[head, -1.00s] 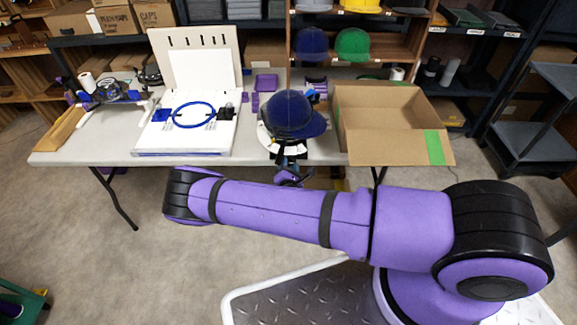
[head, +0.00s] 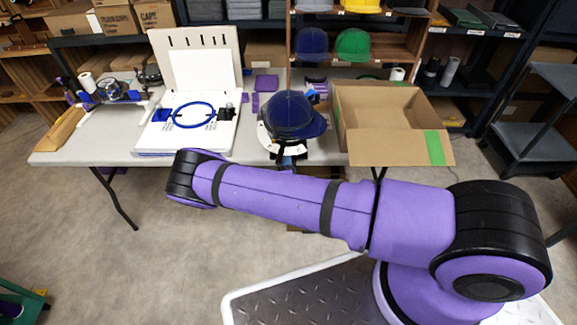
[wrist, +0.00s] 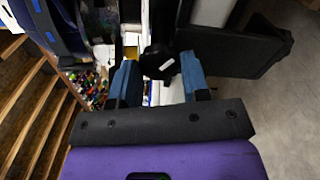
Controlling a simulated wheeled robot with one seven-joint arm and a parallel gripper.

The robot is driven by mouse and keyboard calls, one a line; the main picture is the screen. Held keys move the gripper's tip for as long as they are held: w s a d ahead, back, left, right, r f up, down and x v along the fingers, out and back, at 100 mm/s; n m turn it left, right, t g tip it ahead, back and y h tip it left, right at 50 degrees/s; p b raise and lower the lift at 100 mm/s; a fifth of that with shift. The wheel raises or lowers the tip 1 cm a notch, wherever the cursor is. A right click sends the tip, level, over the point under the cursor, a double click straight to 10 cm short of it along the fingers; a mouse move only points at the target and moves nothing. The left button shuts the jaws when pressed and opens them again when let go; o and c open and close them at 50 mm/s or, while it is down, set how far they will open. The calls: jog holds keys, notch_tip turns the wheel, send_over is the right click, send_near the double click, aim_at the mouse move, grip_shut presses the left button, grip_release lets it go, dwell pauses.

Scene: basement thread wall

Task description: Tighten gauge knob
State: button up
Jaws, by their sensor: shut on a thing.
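In the wrist view my gripper (wrist: 158,80) has its two blue fingers on either side of a black knob (wrist: 158,62) with a small white label, shut on it. In the head view my gripper is hidden behind my purple arm and the cap. A dark blue cap (head: 288,115) sits on a white-rimmed stand at the table's front edge. Part of a dark blue shape, likely the cap, shows at the upper left of the wrist view (wrist: 45,28). I cannot make out the knob in the head view.
An open cardboard box (head: 432,150) stands right of the cap on the grey table (head: 75,150). A white board with a blue hoop (head: 193,115) lies to the left. A dark flat piece (wrist: 235,52) is close right of my fingers. Shelves stand behind.

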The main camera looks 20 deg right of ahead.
jog(key=shift+m, duration=4.9)
jog(key=o, duration=0.6)
jog(key=shift+o, duration=0.2)
jog(key=shift+s, duration=0.15)
jog(key=v, duration=1)
jog(key=shift+s+a, duration=0.15)
jog(key=shift+s, duration=0.1)
jog(key=shift+r, duration=0.1)
